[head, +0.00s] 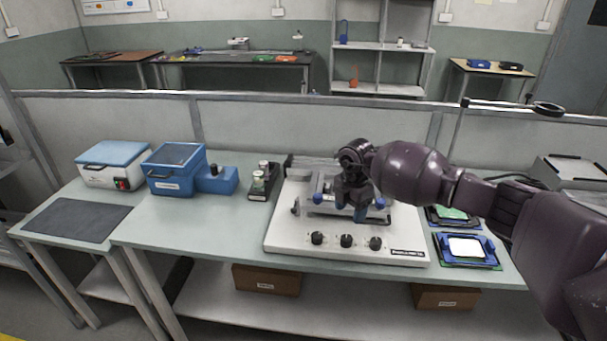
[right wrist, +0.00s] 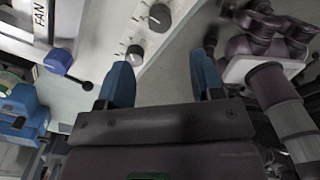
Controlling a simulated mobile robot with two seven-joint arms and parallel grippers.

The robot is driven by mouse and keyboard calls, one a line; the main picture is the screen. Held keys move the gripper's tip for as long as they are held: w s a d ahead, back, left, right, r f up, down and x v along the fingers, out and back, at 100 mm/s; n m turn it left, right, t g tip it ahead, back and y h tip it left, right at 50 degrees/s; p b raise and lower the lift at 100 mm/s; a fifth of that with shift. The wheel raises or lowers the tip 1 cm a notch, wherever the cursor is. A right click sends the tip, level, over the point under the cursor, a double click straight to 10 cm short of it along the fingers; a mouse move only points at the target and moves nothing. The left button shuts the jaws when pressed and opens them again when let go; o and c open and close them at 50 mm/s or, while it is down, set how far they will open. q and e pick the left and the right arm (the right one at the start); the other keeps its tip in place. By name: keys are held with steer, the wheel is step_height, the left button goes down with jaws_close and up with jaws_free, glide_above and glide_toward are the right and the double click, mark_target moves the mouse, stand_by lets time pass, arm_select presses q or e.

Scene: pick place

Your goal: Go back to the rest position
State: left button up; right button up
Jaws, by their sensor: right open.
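My right gripper (head: 362,212) hangs in front of and above the white machine with black knobs (head: 290,236) on the table, fingers pointing down. In the right wrist view its two blue fingers (right wrist: 162,80) are spread apart with nothing between them. The machine's knobs and panel show beyond the fingers in that view. Whether the fingers touch the machine is hard to tell, but a gap seems to show. My left gripper is not in the head view.
A dark mat (head: 76,221) lies at far left. The table front between is clear.

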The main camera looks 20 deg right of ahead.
steer(key=w+a+r+n+t+y, duration=0.1)
steer(key=a+r+n+t+y, duration=0.1)
steer(key=a+r+t+y, duration=0.7)
steer(key=w+a+r+n+t+y, duration=0.2)
steer(key=a+r+t+y, duration=0.25)
steer(key=a, duration=0.85)
steer(key=s+d+f+m+h, duration=0.3)
steer(key=s+f+m, duration=0.5)
steer(key=s, duration=0.3)
steer(key=s+d+f+m+g+h, duration=0.1)
steer(key=s+d+f+m+h, duration=0.3)
steer(key=s+f, duration=0.7)
steer(key=s+d+f+m+g+h, duration=0.1)
steer(key=s+d+f+m+h, duration=0.3)
steer(key=s+f+m, duration=0.5)
steer(key=s+m+h, duration=0.1)
steer(key=m+h, duration=0.1)
steer(key=shift+s+d+f+m+h, duration=0.25)
steer(key=shift+s+m+h, duration=0.05)
steer(key=shift+s+h, duration=0.1)
